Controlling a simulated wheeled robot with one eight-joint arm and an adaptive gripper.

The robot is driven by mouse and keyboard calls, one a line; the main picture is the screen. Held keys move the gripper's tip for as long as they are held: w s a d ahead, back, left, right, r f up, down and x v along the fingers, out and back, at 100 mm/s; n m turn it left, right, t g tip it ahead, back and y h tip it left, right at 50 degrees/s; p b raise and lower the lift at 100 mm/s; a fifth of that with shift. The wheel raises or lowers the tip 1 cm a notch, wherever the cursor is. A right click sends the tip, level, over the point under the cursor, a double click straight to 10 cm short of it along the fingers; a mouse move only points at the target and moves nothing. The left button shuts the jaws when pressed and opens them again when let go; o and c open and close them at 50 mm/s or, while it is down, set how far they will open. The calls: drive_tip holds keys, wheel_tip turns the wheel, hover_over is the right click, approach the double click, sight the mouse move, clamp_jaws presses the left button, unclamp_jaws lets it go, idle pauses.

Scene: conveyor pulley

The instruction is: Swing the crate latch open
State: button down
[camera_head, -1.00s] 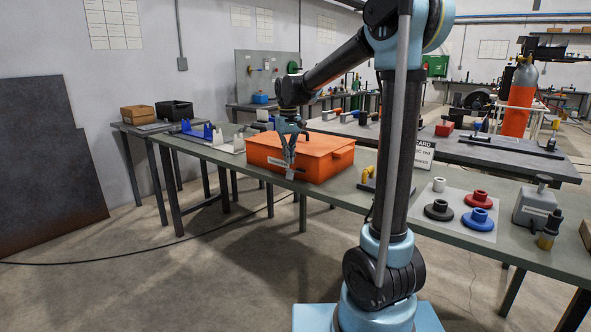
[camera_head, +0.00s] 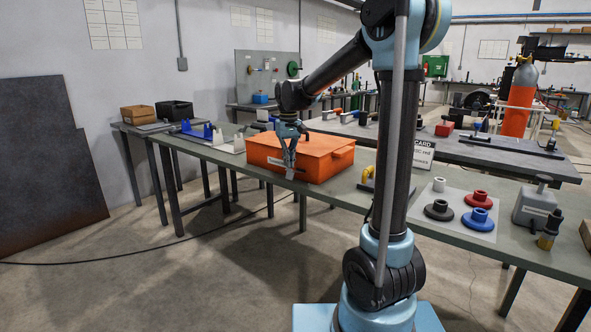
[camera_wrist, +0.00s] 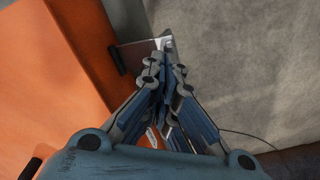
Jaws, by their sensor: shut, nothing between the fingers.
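The orange crate (camera_head: 318,154) stands shut on the workbench, and its side fills the left of the wrist view (camera_wrist: 50,60). A grey metal latch plate (camera_wrist: 132,56) with a dark pivot at its left end juts out from the crate's side. My gripper (camera_wrist: 166,46) is shut and empty, with its fingertips at the plate's outer end. I cannot tell whether they touch it. In the head view my gripper (camera_head: 290,174) points down at the crate's front face, and the latch is mostly hidden behind the fingers.
The green-grey workbench (camera_head: 230,161) carries blue and white holders to the left. Right of my column lie a pale mat with several coloured flanged parts (camera_head: 479,219) and a grey box (camera_head: 537,204). A yellow part (camera_head: 368,173) stands between crate and column. Open floor lies in front.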

drive_tip(key=shift+f, duration=0.25)
drive_tip(key=shift+r, duration=0.1)
idle(0.4)
wheel_tip(320, 180, up, 8)
idle(1.0)
drive_tip(key=s+d+f+m+t, duration=0.1)
drive_tip(key=s+d+f, duration=0.3)
drive_tip(key=s+d, duration=0.45)
drive_tip(key=s+d+f+m, duration=0.1)
drive_tip(key=s+d+f, duration=0.2)
drive_tip(key=s+d, duration=0.5)
drive_tip(key=s+d+f+m, duration=0.1)
drive_tip(key=s+d+f, duration=0.1)
drive_tip(key=s+f, duration=0.5)
drive_tip(key=s+d+f+m+t, duration=0.1)
drive_tip(key=s+d+f, duration=0.2)
drive_tip(key=s+f, duration=0.4)
drive_tip(key=shift+s+f, duration=0.2)
drive_tip(key=shift+s, duration=0.45)
